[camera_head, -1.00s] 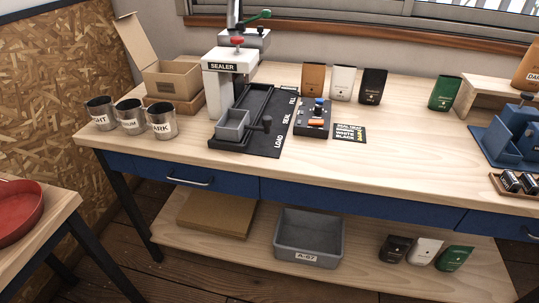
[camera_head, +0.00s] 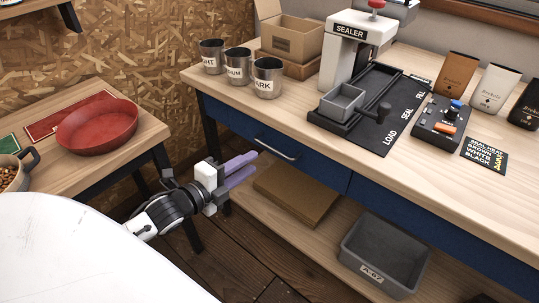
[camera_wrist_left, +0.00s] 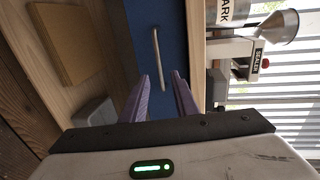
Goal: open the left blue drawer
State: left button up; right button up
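The left blue drawer (camera_head: 312,172) sits under the wooden table top and looks closed. Its silver bar handle (camera_head: 275,149) is on its front; the handle also shows in the left wrist view (camera_wrist_left: 156,54), ahead of the fingers. My left gripper (camera_head: 247,169) has two purple fingers, spread apart with nothing between them. It is in front of the drawer, just left of the handle in the head view, and apart from it. In the left wrist view the gripper (camera_wrist_left: 163,84) points at the blue front. My right gripper is not in view.
The table top (camera_head: 215,84) holds metal cups (camera_head: 268,78), the sealer (camera_head: 347,57) and a control box (camera_head: 440,120). Below are a flat cardboard stack (camera_head: 295,192) and a grey bin (camera_head: 385,254).

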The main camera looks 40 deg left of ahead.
pick_arm(q)
jog(key=x, duration=0.9)
jog(key=shift+w+b, duration=0.15)
jog(key=shift+b, duration=0.3)
jog(key=shift+f, duration=0.1)
grip_shut()
